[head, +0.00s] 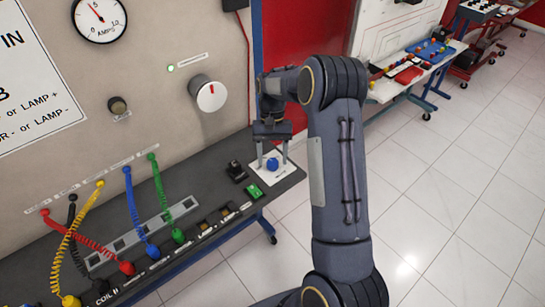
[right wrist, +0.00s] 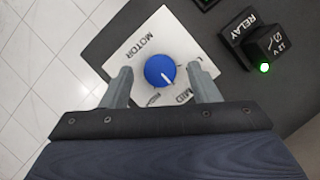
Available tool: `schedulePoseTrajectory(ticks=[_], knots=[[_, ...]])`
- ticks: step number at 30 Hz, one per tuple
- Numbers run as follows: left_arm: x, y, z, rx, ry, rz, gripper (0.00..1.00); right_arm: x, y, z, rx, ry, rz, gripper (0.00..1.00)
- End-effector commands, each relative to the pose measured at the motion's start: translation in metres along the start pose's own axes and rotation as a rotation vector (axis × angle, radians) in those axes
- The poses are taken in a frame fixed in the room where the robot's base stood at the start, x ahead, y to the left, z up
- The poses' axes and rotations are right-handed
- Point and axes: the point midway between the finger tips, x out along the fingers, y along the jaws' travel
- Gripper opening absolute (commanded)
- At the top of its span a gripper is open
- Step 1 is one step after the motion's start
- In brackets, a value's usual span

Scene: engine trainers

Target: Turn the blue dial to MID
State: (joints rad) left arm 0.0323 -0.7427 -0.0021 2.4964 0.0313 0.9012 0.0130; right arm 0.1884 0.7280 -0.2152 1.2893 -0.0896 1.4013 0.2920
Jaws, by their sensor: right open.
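The blue dial (head: 273,164) sits on a white plate (head: 285,176) at the right end of the dark bench panel. In the right wrist view the dial (right wrist: 160,71) has a white pointer line aimed to the lower right, roughly towards the MID lettering. MOTOR is printed at the plate's upper left; other lettering is partly hidden by my gripper. My right gripper (right wrist: 160,77) is open, with one finger on each side of the dial and visible gaps between. In the head view the right gripper (head: 271,160) points down over the plate. My left gripper is not in view.
A black relay block (right wrist: 262,42) with a lit green lamp stands beside the plate. Coloured coiled leads (head: 133,205) rise from the panel further left. A white knob (head: 210,96) is on the upright board behind.

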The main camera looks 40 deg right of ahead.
Motion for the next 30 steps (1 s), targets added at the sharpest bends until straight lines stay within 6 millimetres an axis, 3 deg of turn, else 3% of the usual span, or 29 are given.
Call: schedulePoseTrajectory(ticks=[12,30], knots=[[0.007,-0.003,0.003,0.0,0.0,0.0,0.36,-0.064,0.0,-0.001,0.0,0.004,-0.002,0.55],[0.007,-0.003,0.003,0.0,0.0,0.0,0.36,-0.071,0.0,0.0,0.0,0.002,-0.001,0.55]])
